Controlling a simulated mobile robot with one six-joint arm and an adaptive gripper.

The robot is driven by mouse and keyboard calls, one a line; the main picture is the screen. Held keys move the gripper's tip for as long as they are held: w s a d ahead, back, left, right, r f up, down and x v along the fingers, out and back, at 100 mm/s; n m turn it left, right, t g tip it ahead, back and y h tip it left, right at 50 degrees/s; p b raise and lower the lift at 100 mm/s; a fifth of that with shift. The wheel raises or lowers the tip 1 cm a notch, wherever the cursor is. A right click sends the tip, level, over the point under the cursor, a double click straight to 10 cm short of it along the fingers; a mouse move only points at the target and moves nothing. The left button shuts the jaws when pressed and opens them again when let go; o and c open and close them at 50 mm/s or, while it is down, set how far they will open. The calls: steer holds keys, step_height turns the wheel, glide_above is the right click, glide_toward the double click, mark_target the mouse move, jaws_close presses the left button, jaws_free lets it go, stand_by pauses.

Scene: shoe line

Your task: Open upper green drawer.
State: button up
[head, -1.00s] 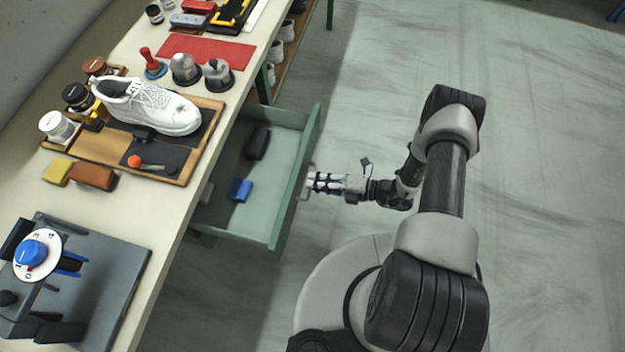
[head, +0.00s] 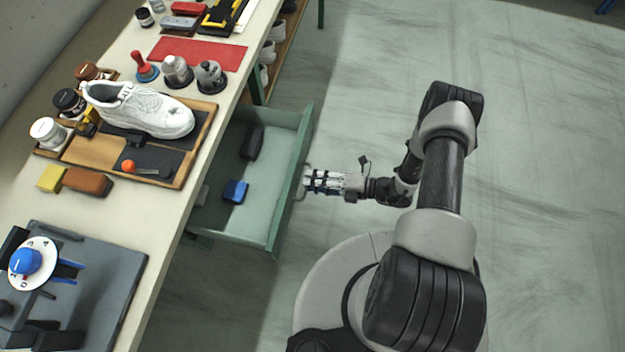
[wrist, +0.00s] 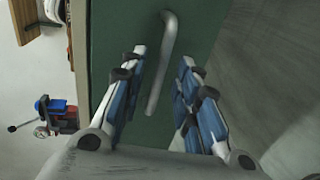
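The upper green drawer (head: 255,205) is pulled out from under the workbench in the head view. Its inside shows a dark item (head: 253,143) and a blue item (head: 235,191). My gripper (head: 309,181) is at the outside of the drawer front, at its handle. In the wrist view the metal bar handle (wrist: 168,35) stands on the green front (wrist: 115,25). My gripper's fingers (wrist: 163,62) are spread, with the handle's near part between them and gaps visible on both sides.
The workbench (head: 165,215) carries a wooden tray (head: 190,165) with a white shoe (head: 140,108), a red mat (head: 200,52), and a grey fixture (head: 95,290) with a blue knob. Shoes stand on a lower shelf behind the drawer. The floor (head: 550,180) to the right is clear.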

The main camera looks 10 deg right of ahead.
steer(key=v, duration=1.1)
